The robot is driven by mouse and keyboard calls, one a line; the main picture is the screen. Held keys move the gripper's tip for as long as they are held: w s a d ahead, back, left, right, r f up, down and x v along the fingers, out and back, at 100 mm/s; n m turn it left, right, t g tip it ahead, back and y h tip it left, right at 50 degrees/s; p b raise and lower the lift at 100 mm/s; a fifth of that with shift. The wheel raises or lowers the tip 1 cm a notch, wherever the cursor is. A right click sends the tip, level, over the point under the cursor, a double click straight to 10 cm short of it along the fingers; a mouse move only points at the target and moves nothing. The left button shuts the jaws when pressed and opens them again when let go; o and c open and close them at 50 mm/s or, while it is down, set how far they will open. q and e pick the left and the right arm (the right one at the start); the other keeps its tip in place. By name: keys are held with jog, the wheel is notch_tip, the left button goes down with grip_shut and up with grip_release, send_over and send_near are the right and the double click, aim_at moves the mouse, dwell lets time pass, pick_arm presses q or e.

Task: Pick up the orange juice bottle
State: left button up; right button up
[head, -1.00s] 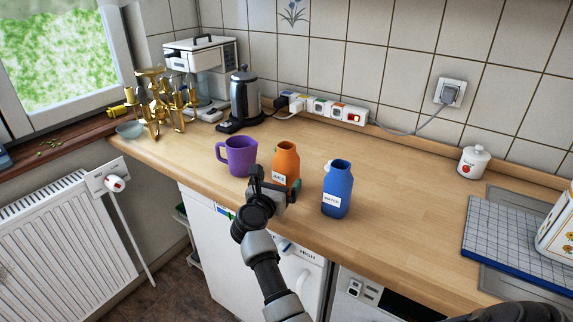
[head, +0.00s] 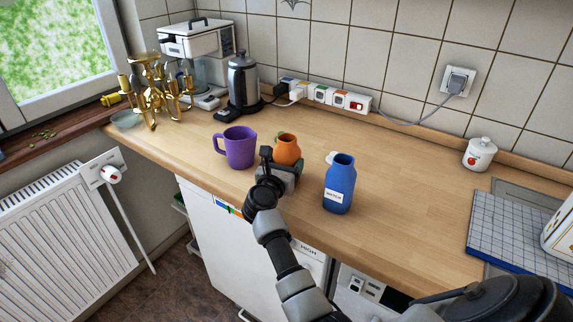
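The orange juice bottle (head: 287,147) stands on the wooden counter between a purple mug and a blue bottle. My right gripper (head: 281,166) is directly in front of it and covers its lower body and label. One dark finger rises at the bottle's left side. The other finger and any contact with the bottle are hard to make out, so I cannot tell whether the gripper is open or closed on it. My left gripper is not in view.
The purple mug (head: 239,147) stands close on the left, the blue water bottle (head: 339,184) close on the right. A kettle (head: 243,85), power strip (head: 325,95) and golden candelabra (head: 155,88) are behind.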

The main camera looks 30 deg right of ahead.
jog(key=shift+f, duration=0.15)
jog(key=shift+c, duration=1.4)
notch_tip(320, 180, up, 10)
